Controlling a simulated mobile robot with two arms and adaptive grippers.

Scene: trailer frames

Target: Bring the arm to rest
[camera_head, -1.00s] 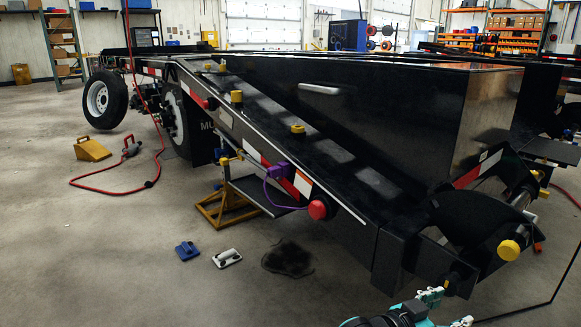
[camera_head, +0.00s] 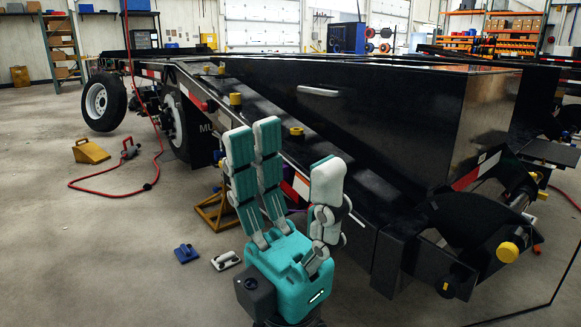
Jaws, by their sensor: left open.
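My left gripper (camera_head: 285,155) stands upright at the bottom middle of the head view. It has a teal body and several thick teal, white and grey fingers pointing up. The fingers are spread and empty, so it is open. It is in front of the side rail of a black trailer frame (camera_head: 390,130) and covers part of that rail. I cannot tell the exact gap between the fingers and the rail, and I see nothing held. My right gripper is not in view.
A blue block tool (camera_head: 187,254) and a white one (camera_head: 226,260) lie on the floor left of the gripper. A yellow wheel chock (camera_head: 90,151) and a red hose (camera_head: 105,181) lie farther left. The floor at lower left is clear.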

